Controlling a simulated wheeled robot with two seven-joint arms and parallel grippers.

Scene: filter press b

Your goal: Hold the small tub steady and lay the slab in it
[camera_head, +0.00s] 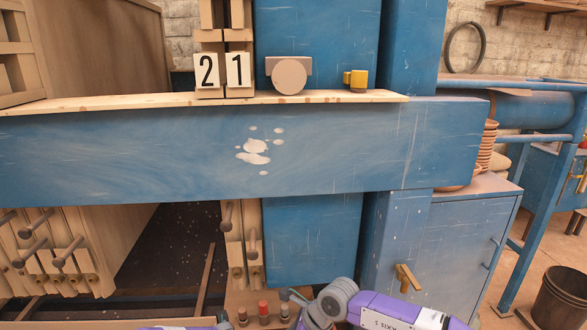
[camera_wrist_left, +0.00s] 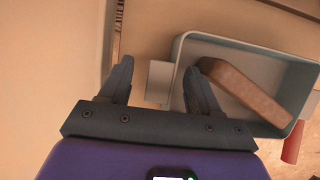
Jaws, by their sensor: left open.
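In the left wrist view a small grey-blue tub (camera_wrist_left: 245,42) stands at the right, with a pale tab (camera_wrist_left: 158,82) on its near-left side. A brown slab (camera_wrist_left: 240,92) lies slantwise within the tub's rim; I cannot tell whether it rests flat on the bottom. My left gripper (camera_wrist_left: 157,68) is open, with the tab between its fingers in the picture. The right finger overlaps the tub's left wall. I cannot tell whether either finger touches it. The tub and slab do not show in the head view, and my right gripper is not in view.
A red tapered peg (camera_wrist_left: 293,142) stands beside the tub. In the head view a big blue beam (camera_head: 330,150) crosses the middle. A wooden shelf (camera_head: 130,101) on it carries number blocks (camera_head: 207,72), a round plaque (camera_head: 289,76) and a yellow block (camera_head: 357,79). Several short pegs (camera_head: 263,308) stand below.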

